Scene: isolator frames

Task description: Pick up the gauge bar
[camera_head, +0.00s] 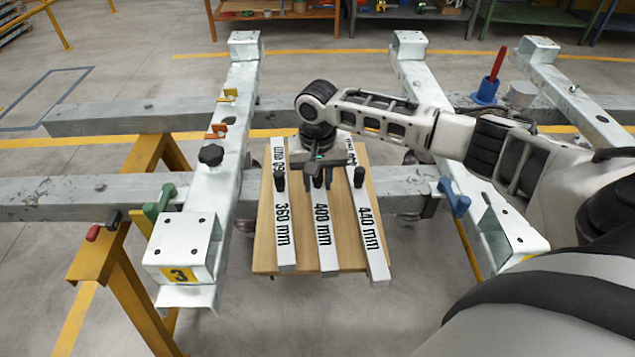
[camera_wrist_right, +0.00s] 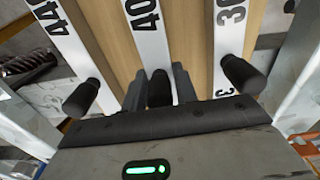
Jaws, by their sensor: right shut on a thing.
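Three pale gauge bars with black knobs lie side by side on a wooden board (camera_head: 303,232): the 360 mm bar (camera_head: 284,222), the 400 mm bar (camera_head: 324,240) and the 440 mm bar (camera_head: 370,235). My right gripper (camera_head: 318,178) is over the middle bar, with its fingers closed around that bar's black knob. The right wrist view shows the fingers (camera_wrist_right: 159,88) on either side of the knob, with the 400 mm bar (camera_wrist_right: 147,35) running away beneath. I cannot tell whether this bar is clear of the board. My left gripper is not in view.
White steel frame beams flank the board, the left one (camera_head: 232,130) carrying a black knob (camera_head: 210,155) and small clamps. Grey crossbeams (camera_head: 100,189) run behind on yellow trestles (camera_head: 125,265). A blue holder with a red stick (camera_head: 486,90) stands at the right.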

